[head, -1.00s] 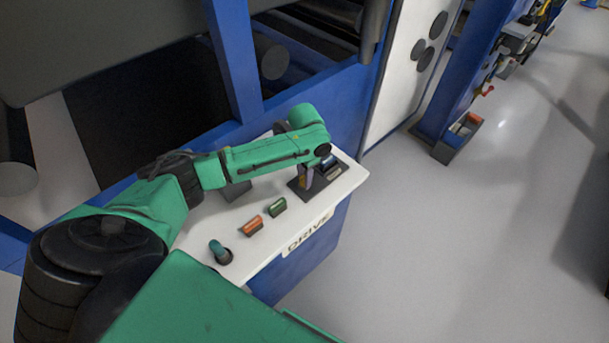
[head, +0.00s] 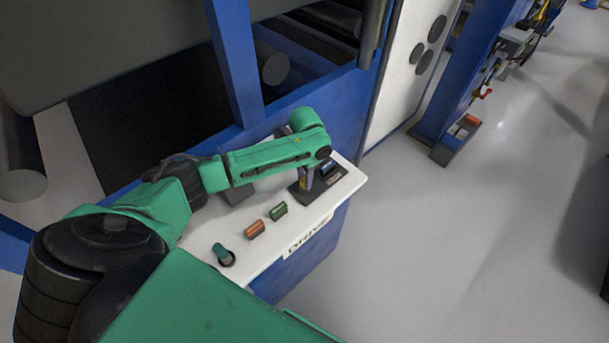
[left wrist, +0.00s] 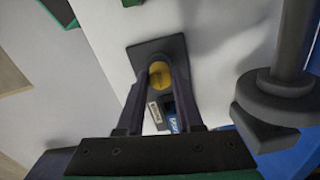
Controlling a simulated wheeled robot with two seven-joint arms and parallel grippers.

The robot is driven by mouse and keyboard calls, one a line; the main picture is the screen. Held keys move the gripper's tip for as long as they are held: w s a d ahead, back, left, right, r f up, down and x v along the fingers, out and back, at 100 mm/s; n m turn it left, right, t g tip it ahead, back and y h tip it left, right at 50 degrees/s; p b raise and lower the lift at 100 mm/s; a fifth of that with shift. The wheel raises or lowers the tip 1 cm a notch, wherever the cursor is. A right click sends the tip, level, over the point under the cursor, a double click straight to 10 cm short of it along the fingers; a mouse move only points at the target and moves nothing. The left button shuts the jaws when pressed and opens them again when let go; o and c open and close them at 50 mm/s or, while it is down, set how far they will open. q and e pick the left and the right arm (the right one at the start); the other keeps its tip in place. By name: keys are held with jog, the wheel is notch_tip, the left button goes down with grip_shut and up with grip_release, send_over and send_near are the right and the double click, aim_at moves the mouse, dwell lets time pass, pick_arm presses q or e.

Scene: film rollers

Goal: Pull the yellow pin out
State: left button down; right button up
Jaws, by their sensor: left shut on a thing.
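The yellow pin (left wrist: 159,70) shows its round top in the left wrist view, on a dark plate (left wrist: 143,50) fixed to the white panel. My left gripper (left wrist: 161,82) is shut on the pin, with one finger on each side of it. In the head view, my left gripper (head: 307,178) points down at the same dark plate (head: 300,194) near the panel's right end. There the arm and fingers mostly hide the pin. My right gripper is in neither view.
The white panel (head: 205,243) with a DRIVE label also carries a teal knob (head: 222,254), an orange button (head: 255,229) and a green button (head: 279,211). A blue part (left wrist: 173,123) sits beside the pin. A blue frame (head: 237,70) stands behind. Grey floor (head: 440,260) is clear at right.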

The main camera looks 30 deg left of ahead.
pick_arm(q)
jog(key=c, duration=0.6)
grip_release()
jog(key=shift+o, duration=0.2)
notch_tip(320, 180, up, 15)
jog(key=b, duration=0.1)
jog(key=shift+d+f, duration=0.15)
jog(key=shift+f, duration=0.05)
jog(key=shift+f, duration=0.1)
